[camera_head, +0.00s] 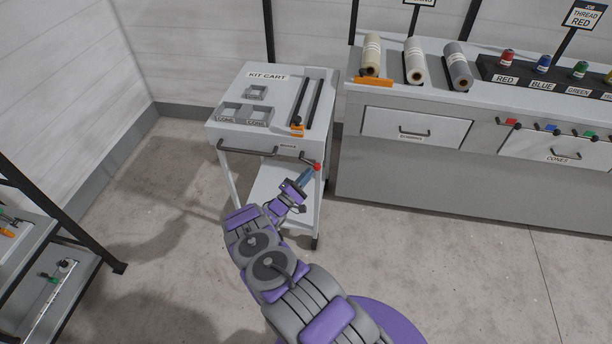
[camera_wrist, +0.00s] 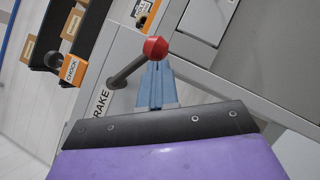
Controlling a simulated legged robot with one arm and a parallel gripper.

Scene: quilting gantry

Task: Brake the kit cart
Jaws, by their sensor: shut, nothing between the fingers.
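The kit cart (camera_head: 257,143) stands against the left end of the counter in the head view, its top labelled KIT CART. Its brake lever has a red ball knob (camera_head: 317,167) at the front right corner, beside the BRAKE label. In the wrist view the red knob (camera_wrist: 155,48) ends a dark rod slanting up from near the label. My gripper (camera_head: 305,177) has its blue fingers shut and empty. In the wrist view the fingertips (camera_wrist: 153,66) are right at the knob and partly overlapped by it; I cannot tell whether they touch.
The cart top holds empty trays (camera_head: 244,114) and an orange-ended rail (camera_head: 297,129). A long counter (camera_head: 430,170) with fabric rolls and thread spools stands to the right. A dark-framed shelf (camera_head: 60,290) is at the lower left. The floor left of the cart is clear.

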